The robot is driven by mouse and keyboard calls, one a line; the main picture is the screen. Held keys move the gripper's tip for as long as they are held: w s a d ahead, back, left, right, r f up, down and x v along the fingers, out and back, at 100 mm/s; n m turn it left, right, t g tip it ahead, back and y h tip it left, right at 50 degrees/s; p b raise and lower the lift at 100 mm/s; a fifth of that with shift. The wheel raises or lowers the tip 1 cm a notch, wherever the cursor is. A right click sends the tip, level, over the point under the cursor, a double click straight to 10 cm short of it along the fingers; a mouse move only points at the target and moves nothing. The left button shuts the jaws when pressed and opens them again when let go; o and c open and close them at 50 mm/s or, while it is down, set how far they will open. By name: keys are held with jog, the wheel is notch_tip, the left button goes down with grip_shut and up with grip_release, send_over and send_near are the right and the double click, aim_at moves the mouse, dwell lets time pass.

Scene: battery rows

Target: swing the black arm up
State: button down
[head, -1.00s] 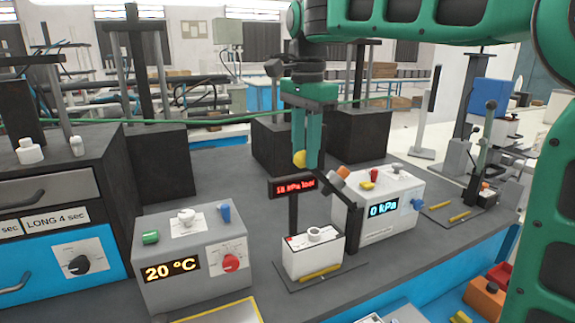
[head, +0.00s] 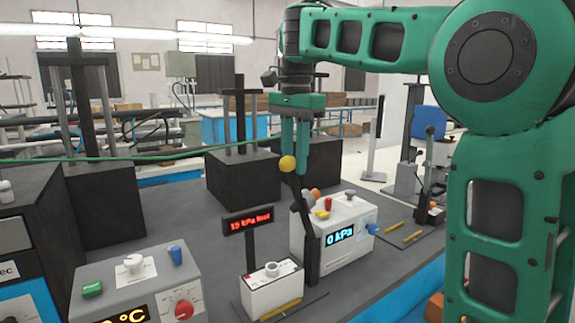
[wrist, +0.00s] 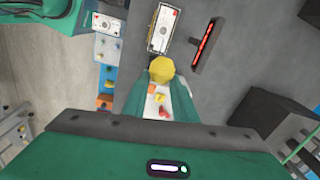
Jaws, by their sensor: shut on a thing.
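The black arm (head: 296,187) rises steeply from a black post (head: 312,245), leaning left, with a yellow knob (head: 287,164) at its upper end. My gripper (head: 294,167) points down from above and is shut on the yellow knob. In the wrist view, the knob (wrist: 162,69) sits at the fingertips, and the black arm is mostly hidden. A white box with a round cap (head: 272,285) stands on a dark plate below and left of the arm.
A red-lettered display (head: 248,221) stands left of the post. A white box reading 0 kPa (head: 338,236) is close behind it on the right. A grey box with knobs (head: 137,280) is at the front left. Tall black blocks (head: 243,176) stand behind.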

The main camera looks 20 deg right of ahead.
jog(key=shift+d, duration=0.3)
jog(key=c, duration=1.4)
grip_release()
jog(key=shift+a, duration=0.1)
jog(key=shift+r, duration=0.2)
jog(key=shift+r, duration=0.7)
notch_tip(320, 180, up, 9)
jog(key=shift+r, duration=0.1)
jog(key=shift+c, duration=0.2)
